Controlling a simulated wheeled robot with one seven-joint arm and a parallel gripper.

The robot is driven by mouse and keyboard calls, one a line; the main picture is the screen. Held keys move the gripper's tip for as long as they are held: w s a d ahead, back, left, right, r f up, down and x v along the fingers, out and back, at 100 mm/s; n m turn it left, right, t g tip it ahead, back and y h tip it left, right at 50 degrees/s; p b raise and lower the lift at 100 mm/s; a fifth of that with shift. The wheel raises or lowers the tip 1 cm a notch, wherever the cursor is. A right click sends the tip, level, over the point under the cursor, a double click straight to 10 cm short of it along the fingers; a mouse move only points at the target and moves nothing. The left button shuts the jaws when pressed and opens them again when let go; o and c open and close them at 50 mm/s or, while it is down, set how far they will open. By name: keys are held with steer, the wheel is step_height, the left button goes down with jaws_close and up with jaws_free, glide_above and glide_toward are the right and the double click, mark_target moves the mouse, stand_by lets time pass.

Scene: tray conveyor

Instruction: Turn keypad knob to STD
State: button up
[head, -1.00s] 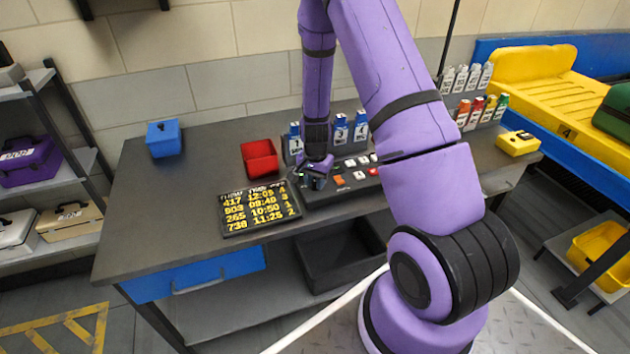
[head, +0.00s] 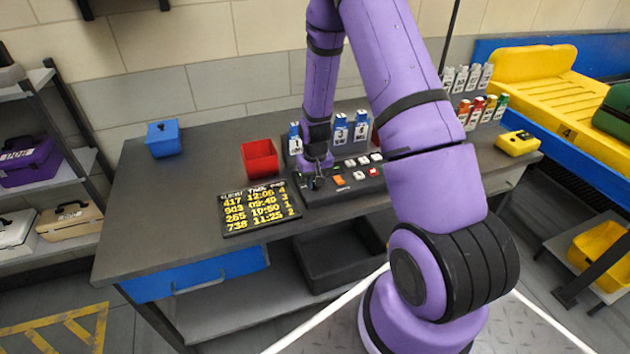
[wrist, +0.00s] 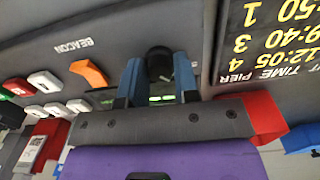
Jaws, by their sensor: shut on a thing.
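The keypad (head: 345,182) is a dark panel on the bench, with white, red and orange keys. In the wrist view the keypad surface (wrist: 115,22) fills the upper part, with the word BEACON near an orange rocker switch (wrist: 90,73). The black round knob (wrist: 159,62) sits between the two blue fingers of my gripper (wrist: 159,75). The fingers are shut on the knob from both sides. In the head view my gripper (head: 316,182) is at the keypad's left end and hides most of the knob. I cannot read any STD mark or the knob's setting.
A departure board (head: 260,208) with yellow figures lies just left of the keypad. A red bin (head: 260,158) and blue numbered bottles (head: 341,130) stand behind. A blue box (head: 163,139) is at the back left. The bench's left part is clear.

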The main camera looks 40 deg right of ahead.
steer(key=shift+n, duration=0.3)
steer(key=o, duration=0.9)
steer(key=shift+r, duration=0.1)
step_height(320, 180, up, 11)
steer(key=shift+f, duration=0.2)
stand_by(0.5)
